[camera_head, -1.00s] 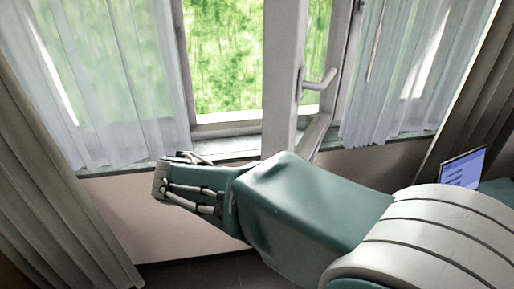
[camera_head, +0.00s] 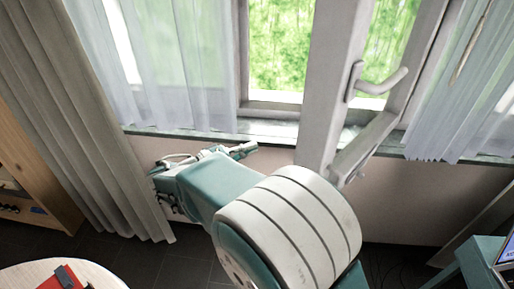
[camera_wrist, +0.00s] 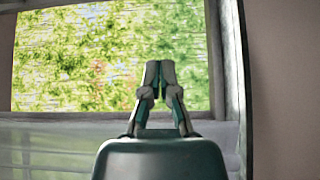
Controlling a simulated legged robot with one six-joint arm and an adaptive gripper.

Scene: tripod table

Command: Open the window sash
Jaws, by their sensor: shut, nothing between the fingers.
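The window sash (camera_head: 335,85) is a pale grey frame standing ajar, swung inward from the window opening. Its grey lever handle (camera_head: 380,82) is on the side facing right. Its lower rail (camera_head: 365,145) runs back toward the sill. My gripper (camera_head: 247,148) is left of the sash and apart from it, near sill height, with its tips pointing right. In the wrist view my gripper (camera_wrist: 158,68) has its fingers together with nothing between them. Behind them is greenery through the window, with a grey upright frame edge (camera_wrist: 236,80) to the right.
Sheer white curtains (camera_head: 165,60) hang on both sides of the window, and a grey drape (camera_head: 75,110) hangs at the left. A wooden shelf (camera_head: 30,170) and a round table (camera_head: 95,275) with a red object are at lower left. A teal table with a screen is at lower right.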

